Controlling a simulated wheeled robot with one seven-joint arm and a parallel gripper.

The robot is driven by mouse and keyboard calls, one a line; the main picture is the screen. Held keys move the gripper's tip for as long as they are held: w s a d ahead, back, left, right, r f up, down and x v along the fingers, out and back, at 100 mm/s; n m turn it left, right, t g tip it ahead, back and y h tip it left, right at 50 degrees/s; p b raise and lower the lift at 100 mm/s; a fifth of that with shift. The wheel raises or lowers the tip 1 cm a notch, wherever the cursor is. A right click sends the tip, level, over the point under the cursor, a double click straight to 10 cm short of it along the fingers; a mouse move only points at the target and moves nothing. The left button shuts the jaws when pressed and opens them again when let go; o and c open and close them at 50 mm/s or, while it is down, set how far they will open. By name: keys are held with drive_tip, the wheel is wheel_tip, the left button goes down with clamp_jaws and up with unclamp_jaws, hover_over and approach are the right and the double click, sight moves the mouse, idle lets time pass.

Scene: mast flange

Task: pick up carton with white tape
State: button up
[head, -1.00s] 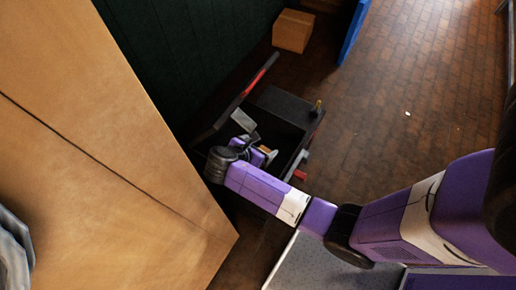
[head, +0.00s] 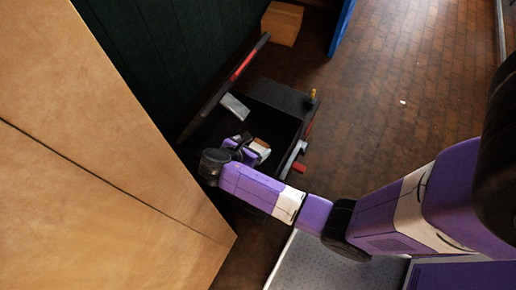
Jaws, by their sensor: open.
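A small brown and white carton (head: 260,147) lies inside a dark open toolbox (head: 282,97). It is small and partly hidden, so I cannot make out its tape clearly. My gripper (head: 250,150) reaches down into the toolbox, right beside the carton. The gripper is open. Its fingers are small and dark in this view, and I cannot tell whether they touch the carton or stand around it.
A brown cardboard box (head: 282,23) stands on the floor behind, near a blue panel (head: 347,28). A large wooden panel (head: 90,150) fills the left. The brick floor (head: 400,70) at right is mostly clear.

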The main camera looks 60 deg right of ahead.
sight(262, 146)
wheel_tip(262, 146, down, 4)
drive_tip(key=shift+d+r+b, duration=0.1)
drive_tip(key=shift+b, duration=1.05)
drive_tip(key=shift+x, duration=3.75)
drive_tip(key=shift+r, duration=0.1)
clamp_jaws()
